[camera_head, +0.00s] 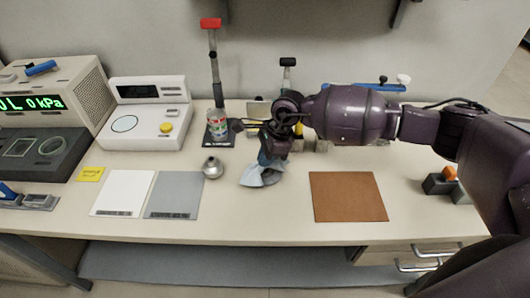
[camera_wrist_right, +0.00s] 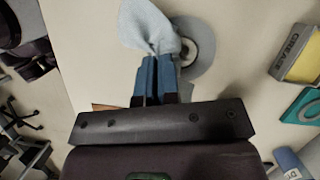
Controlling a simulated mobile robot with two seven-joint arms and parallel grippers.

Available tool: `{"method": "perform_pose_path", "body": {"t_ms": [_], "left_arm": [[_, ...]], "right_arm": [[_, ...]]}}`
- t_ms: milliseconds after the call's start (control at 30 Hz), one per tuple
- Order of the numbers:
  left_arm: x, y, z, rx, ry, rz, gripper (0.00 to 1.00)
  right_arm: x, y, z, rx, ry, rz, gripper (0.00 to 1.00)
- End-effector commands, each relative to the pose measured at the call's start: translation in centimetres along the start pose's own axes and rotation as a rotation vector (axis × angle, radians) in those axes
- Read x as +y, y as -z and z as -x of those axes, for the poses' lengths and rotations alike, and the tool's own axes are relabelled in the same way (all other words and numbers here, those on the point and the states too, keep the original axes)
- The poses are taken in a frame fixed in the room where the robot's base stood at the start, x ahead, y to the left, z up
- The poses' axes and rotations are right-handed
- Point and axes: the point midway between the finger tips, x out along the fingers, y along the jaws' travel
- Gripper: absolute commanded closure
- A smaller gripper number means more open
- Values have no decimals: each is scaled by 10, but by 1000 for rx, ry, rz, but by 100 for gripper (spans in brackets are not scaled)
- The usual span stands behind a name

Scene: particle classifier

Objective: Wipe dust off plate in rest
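A light blue cloth (camera_head: 262,174) hangs from my right gripper (camera_head: 272,157) over the middle of the bench. In the right wrist view the blue fingers (camera_wrist_right: 156,80) are close together, with the bunched cloth (camera_wrist_right: 150,27) pinched at their tips. Beside and partly behind the cloth in that view is a grey round disc (camera_wrist_right: 206,52) with a pale ring and darker centre, perhaps the plate. The cloth and fingers hide part of it. I cannot tell whether the cloth touches it, nor see dust on it. My left gripper is not in view.
Left of the cloth stand a small metal weight or flask (camera_head: 212,168), a grey mat (camera_head: 173,196) and a white mat (camera_head: 122,193). A brown mat (camera_head: 347,197) lies to the right. A white scale (camera_head: 147,125) and a stand with a red top (camera_head: 211,24) are behind.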

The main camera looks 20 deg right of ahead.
Motion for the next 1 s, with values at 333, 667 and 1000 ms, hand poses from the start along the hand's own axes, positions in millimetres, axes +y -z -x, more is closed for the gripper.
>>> {"method": "perform_pose_path", "body": {"t_ms": [333,667,1000], "left_arm": [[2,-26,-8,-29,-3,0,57],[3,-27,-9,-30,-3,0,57],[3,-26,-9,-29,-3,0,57]], "right_arm": [[1,13,-35,0,-4,-2,100],[0,13,-37,-1,0,-1,100],[0,13,-37,0,0,-1,45]]}}
